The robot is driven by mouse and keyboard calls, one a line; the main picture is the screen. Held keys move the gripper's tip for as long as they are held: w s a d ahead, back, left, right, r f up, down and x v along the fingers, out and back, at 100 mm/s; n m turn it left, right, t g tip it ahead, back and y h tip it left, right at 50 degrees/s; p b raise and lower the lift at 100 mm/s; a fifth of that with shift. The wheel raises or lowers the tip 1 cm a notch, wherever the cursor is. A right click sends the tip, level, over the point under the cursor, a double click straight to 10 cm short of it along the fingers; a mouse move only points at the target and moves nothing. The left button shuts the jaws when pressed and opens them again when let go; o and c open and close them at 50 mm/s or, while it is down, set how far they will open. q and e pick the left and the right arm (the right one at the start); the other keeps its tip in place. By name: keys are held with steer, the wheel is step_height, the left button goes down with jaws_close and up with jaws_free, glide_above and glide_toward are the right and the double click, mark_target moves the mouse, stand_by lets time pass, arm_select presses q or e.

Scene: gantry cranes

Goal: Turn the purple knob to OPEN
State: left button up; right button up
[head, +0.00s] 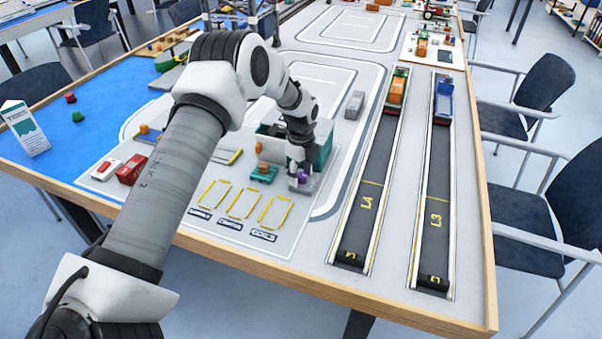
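The purple knob (303,176) shows as a small patch of purple at the front of a teal and grey box-like unit (323,155) on the table. My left gripper (299,170) points down right at the knob and covers most of it. Its fingers are too small and too hidden to tell whether they are open, shut, or touching the knob. The knob's angle and any OPEN label cannot be read. My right gripper is out of view.
A teal block with an orange piece (264,173) stands just left of the gripper. Yellow-outlined bays (243,204) lie in front. Two dark lanes, L4 (367,200) and L3 (435,210), run to the right. Red and white toy vehicles (131,169) stand at left.

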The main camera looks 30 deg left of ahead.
mark_target(301, 174)
arm_select(q)
steer(key=shift+r, duration=0.1)
step_height(301, 174, up, 12)
stand_by(0.6)
